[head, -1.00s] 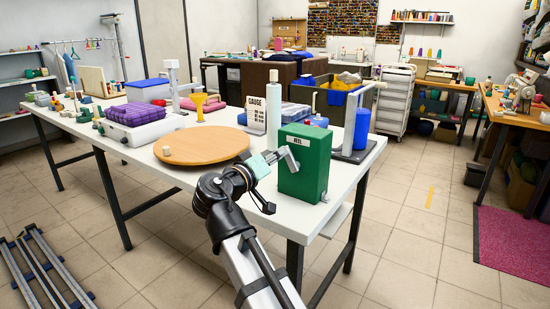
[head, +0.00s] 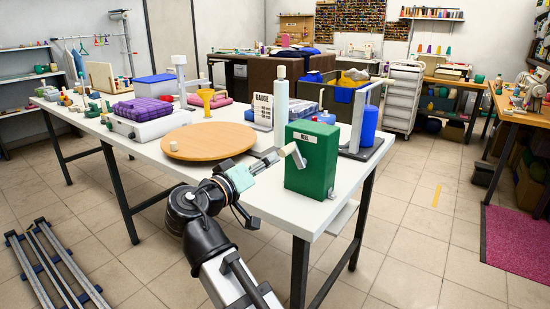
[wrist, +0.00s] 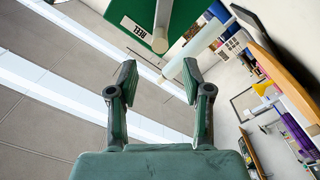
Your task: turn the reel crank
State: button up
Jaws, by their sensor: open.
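The reel is a green box (head: 312,160) with a white label, standing upright on the near right corner of the white table (head: 262,196). Its crank has a cream knob (head: 293,154) at the box's left side. My gripper (head: 269,158) is just left of the knob, open and empty, with a small gap between them. In the wrist view the green box (wrist: 180,15) is at the top. A round cream end, seemingly the knob (wrist: 160,43), lies beyond my open fingers (wrist: 158,82), in line with the gap between them. The crank's arm is hard to make out.
A round wooden board (head: 208,141) lies left of my gripper. A tall pale cylinder (head: 281,110) and a GAUGE sign (head: 263,111) stand behind the reel. A stand with a blue spool (head: 369,126) is to its right. Open floor lies right of the table.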

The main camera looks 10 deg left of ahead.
jog(key=shift+v, duration=2)
